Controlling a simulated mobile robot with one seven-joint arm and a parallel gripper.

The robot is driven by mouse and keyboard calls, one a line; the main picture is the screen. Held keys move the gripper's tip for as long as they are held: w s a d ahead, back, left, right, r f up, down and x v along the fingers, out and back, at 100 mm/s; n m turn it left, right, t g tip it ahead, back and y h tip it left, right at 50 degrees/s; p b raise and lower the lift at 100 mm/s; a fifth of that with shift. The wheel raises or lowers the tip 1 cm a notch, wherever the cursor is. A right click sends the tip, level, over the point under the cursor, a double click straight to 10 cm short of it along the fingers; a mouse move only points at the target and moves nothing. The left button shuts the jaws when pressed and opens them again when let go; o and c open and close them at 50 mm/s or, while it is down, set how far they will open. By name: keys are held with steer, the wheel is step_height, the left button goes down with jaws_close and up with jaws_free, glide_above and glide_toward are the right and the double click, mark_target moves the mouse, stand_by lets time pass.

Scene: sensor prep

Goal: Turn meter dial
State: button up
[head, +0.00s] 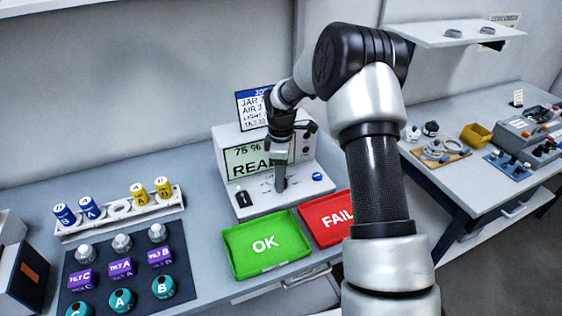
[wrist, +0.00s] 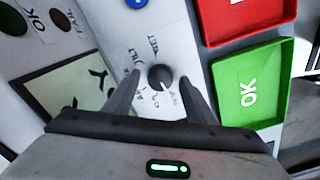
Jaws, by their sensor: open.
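The meter (head: 232,143) is a pale box at the back of the table, with a greenish screen that reads "75 %" and "READ...", partly hidden by my arm. Its dark round dial (wrist: 160,77) sits on the white lower panel, ringed by printed labels including "TILT" and "AIR". My gripper (wrist: 157,88) is open, with one finger on each side of the dial; I cannot tell whether they touch it. In the head view my gripper (head: 280,186) points down at the panel and hides the dial.
A green OK tray (head: 240,268) and a red FAIL tray (head: 312,211) lie in front of the meter. At left are a rack (head: 120,214) of blue and yellow jars and a dark mat (head: 72,296) with several sensors. A blue button (head: 317,176) sits on the panel.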

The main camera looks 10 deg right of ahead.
step_height(320, 180, up, 17)
steer(key=shift+p, duration=0.3)
